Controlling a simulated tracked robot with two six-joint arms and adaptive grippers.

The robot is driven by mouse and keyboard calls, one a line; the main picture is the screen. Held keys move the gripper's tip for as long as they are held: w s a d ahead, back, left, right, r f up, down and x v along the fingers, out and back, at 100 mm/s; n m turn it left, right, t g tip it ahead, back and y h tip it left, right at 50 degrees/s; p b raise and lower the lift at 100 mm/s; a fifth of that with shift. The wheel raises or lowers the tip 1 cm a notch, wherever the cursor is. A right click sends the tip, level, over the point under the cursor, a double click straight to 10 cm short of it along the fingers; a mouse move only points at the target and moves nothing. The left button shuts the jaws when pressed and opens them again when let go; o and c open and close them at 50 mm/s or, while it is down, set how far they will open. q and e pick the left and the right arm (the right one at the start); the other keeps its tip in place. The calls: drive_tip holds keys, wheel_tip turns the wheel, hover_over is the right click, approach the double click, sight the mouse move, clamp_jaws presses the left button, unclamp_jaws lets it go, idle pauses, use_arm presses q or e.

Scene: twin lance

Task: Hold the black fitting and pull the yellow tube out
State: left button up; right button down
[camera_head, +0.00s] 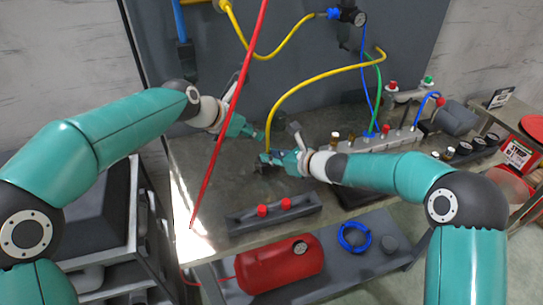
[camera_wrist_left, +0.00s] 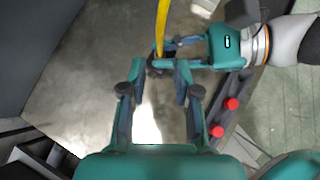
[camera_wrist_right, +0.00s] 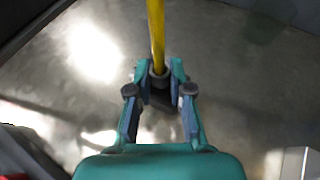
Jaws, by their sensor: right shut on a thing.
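The black fitting (camera_wrist_right: 158,80) stands on the bench with the yellow tube (camera_wrist_right: 155,35) rising out of its top. My right gripper (camera_head: 264,159) is shut on the fitting from the right; the right wrist view shows a finger on each side of it. The yellow tube also shows in the head view (camera_head: 292,92), where it arcs up and right to a free-looking end. My left gripper (camera_head: 257,133) is open and empty just behind and left of the tube. In the left wrist view the tube (camera_wrist_left: 161,28) lies beyond its spread fingers (camera_wrist_left: 160,80).
A red hose (camera_head: 232,107) hangs across the front left. A grey block with red knobs (camera_head: 262,211) lies at the bench's front. A manifold with blue and green tubes (camera_head: 380,142) stands to the right. A red tank (camera_head: 280,264) is on the lower shelf.

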sight(268, 139)
use_arm(q)
drive_tip(key=shift+n, duration=0.3)
drive_tip(key=shift+x, duration=4.55)
clamp_jaws()
